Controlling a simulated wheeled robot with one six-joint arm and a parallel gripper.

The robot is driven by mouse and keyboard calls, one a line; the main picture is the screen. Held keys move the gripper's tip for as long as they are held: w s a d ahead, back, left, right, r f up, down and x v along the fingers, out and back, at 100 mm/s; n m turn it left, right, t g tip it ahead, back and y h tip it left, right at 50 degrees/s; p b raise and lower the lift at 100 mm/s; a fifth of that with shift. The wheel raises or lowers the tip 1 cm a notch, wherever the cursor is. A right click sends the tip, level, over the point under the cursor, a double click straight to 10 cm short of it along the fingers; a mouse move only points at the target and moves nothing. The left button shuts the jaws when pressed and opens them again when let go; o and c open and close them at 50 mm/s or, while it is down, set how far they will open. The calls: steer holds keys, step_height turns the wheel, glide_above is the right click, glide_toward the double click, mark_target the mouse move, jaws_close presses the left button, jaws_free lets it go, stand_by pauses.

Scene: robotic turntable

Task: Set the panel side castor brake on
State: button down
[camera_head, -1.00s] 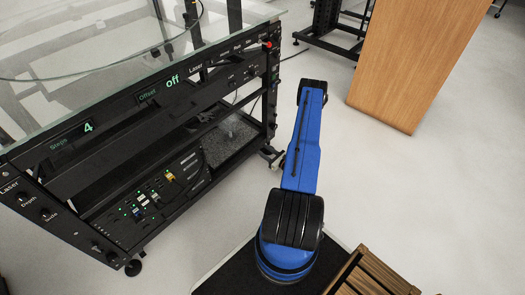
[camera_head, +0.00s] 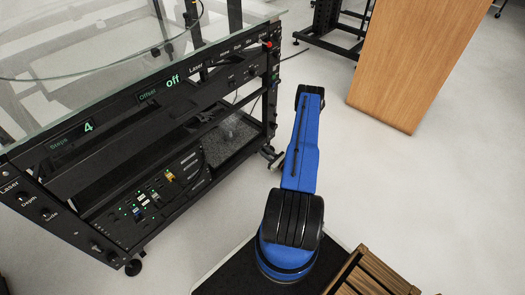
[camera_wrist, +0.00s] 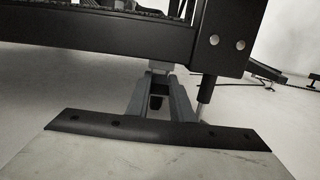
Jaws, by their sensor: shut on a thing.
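The turntable frame (camera_head: 190,120) is a black rack with a glass top and a control panel along its side. One castor (camera_head: 271,155) shows at its right corner, beside my arm, and another castor (camera_head: 134,267) at the left corner. In the wrist view my gripper (camera_wrist: 160,75) reaches under the frame's lower corner. Its grey fingers close in on a small part there, which I take to be the castor's brake lever. The fingers hide most of it, so I cannot tell its position. In the head view my gripper is hidden behind my blue arm.
The frame's lower beam (camera_wrist: 100,35) passes just above my fingers. A dark rod (camera_wrist: 206,90) stands close to their right. A wooden panel (camera_head: 410,65) stands at the back right. The grey floor (camera_head: 420,190) to the right of my arm is clear.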

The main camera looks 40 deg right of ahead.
stand_by(0.3)
steer(key=c, duration=1.6)
jaws_free()
steer(key=shift+o, duration=0.2)
steer(key=shift+s, duration=0.1)
steer(key=s, duration=0.4)
steer(key=s+f, duration=0.1)
steer(key=s, duration=0.2)
steer(key=s+d, duration=0.1)
steer(key=s, duration=0.3)
steer(key=shift+s+f, duration=0.25)
steer(key=shift+s, duration=0.1)
